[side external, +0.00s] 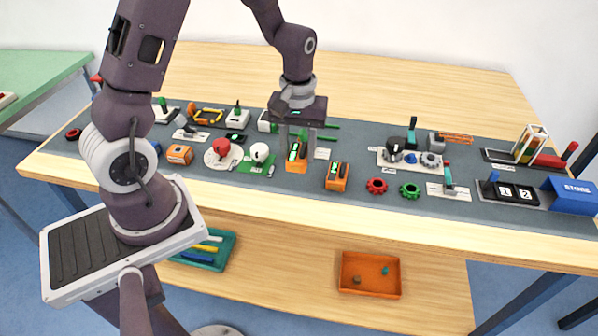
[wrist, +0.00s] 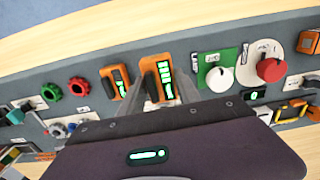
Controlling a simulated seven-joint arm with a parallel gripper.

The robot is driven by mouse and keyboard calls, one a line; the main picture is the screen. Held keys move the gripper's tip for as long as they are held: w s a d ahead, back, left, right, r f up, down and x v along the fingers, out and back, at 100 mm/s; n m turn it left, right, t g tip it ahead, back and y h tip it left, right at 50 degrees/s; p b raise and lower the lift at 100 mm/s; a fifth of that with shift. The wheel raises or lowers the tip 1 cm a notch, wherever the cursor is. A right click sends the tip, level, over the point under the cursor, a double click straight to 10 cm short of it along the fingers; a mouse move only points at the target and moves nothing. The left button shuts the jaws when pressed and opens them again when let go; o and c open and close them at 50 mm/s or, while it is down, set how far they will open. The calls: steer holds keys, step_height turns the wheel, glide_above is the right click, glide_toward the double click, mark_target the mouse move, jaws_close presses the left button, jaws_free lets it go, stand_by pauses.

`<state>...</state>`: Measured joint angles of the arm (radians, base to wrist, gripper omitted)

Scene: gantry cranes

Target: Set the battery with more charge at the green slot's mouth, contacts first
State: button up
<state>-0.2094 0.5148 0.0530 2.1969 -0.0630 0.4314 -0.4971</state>
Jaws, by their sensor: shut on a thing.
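An orange battery (side external: 297,164) with a dark face and a tall green charge display is between the fingers of my gripper (side external: 298,143), which is shut on it. I cannot tell whether it touches the mat. In the wrist view this battery (wrist: 150,82) shows several lit green bars. A second orange battery (side external: 336,183) stands to its right, apart from my gripper; in the wrist view (wrist: 107,88) its display has fewer lit bars. Two green strips (side external: 329,127) lie behind my gripper, partly hidden by it; I cannot tell whether they belong to the green slot.
A green plate with a white knob (side external: 260,151) and a red knob (side external: 221,147) are left of the held battery. Red (side external: 377,186) and green (side external: 410,191) gear-like rings lie to the right. The wooden table behind the grey mat is clear.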

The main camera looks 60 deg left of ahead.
steer(key=shift+r, duration=1.15)
